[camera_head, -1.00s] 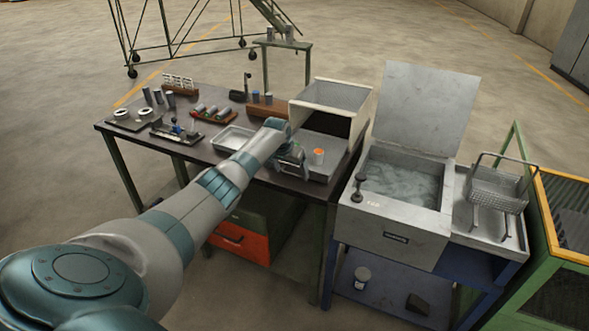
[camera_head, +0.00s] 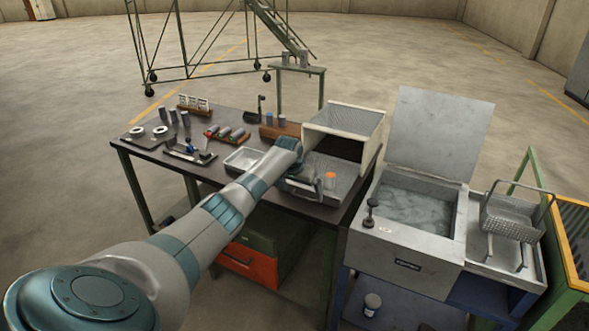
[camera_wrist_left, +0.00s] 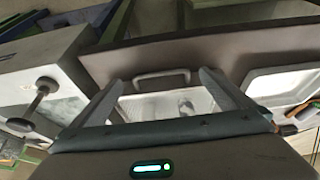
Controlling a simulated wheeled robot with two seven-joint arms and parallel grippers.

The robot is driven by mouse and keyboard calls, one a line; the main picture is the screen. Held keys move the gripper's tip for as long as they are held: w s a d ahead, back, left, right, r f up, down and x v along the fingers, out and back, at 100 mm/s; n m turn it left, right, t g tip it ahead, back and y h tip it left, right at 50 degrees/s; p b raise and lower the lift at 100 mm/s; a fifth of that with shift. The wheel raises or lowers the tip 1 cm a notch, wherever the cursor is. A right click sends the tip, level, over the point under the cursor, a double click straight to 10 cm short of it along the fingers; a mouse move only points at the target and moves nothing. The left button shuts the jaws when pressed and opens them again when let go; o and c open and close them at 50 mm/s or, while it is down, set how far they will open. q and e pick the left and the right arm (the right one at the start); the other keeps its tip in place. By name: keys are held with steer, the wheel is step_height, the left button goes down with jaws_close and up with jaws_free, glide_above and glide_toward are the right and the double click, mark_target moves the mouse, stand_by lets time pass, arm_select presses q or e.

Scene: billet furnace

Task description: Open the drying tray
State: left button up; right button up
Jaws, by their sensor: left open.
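The grey drying tray (camera_head: 346,171) lies on the dark bench, in front of the opening of a cream-sided box (camera_head: 345,122). The fingers look apart from the handle; the height gap cannot be told. My right gripper is not in view.
A white dish (camera_head: 243,159) lies left of the gripper. A wash tank (camera_head: 414,212) with raised lid and a knob (camera_head: 371,208) stands close on the right. A wire basket (camera_head: 513,216) is beyond it.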

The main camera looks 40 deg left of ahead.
arm_select(q)
steer(key=b+v, duration=0.3)
steer(key=v, duration=1.2)
steer(key=shift+s, duration=0.1)
